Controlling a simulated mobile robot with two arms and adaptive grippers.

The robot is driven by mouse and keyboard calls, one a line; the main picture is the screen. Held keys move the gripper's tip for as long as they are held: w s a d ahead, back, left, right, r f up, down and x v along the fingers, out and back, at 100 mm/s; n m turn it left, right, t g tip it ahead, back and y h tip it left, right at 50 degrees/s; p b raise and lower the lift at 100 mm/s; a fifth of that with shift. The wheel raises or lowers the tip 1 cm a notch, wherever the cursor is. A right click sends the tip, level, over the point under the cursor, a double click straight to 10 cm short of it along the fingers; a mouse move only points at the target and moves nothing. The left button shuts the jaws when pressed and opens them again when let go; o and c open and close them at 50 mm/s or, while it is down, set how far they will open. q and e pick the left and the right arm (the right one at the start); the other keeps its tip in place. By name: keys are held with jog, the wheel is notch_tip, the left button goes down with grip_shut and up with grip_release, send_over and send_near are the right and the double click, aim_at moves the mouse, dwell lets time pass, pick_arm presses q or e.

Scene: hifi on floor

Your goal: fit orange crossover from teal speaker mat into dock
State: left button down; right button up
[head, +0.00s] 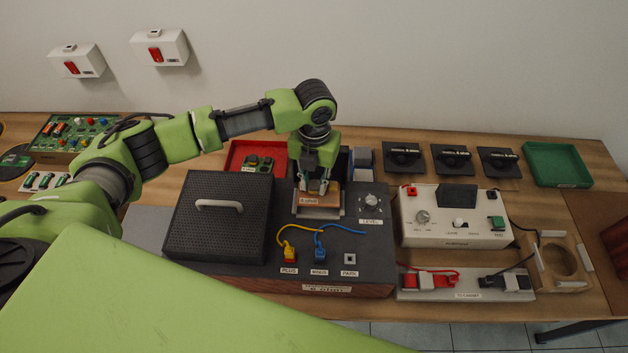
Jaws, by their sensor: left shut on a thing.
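My left gripper (318,186) reaches in from the left and points down over the dark hi-fi unit (225,272). It is shut on the orange crossover (319,200), a small orange-brown block with a pale label on its front. The crossover is at the light-rimmed dock (320,213) in the top of the unit. The fingers hide its back part, and I cannot tell whether it is fully seated. I cannot make out a teal speaker mat for certain. My right gripper is not in view.
A black perforated lid (220,240) with a pale handle lies left of the dock. A level knob (371,200) is close on the right. Yellow (290,254) and blue (320,253) plugs stand in front. A red tray (235,155) lies behind.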

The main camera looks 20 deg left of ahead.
aim_at(314, 195)
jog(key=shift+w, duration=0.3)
pick_arm(q)
jog(key=shift+f, duration=0.1)
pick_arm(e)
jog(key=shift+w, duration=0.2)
pick_arm(q)
jog(key=shift+f+b, duration=1.5)
jog(key=shift+f, duration=1.25)
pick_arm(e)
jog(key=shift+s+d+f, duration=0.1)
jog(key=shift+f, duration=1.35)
pick_arm(q)
jog(key=c, duration=1.7)
grip_release()
jog(key=shift+r, duration=0.1)
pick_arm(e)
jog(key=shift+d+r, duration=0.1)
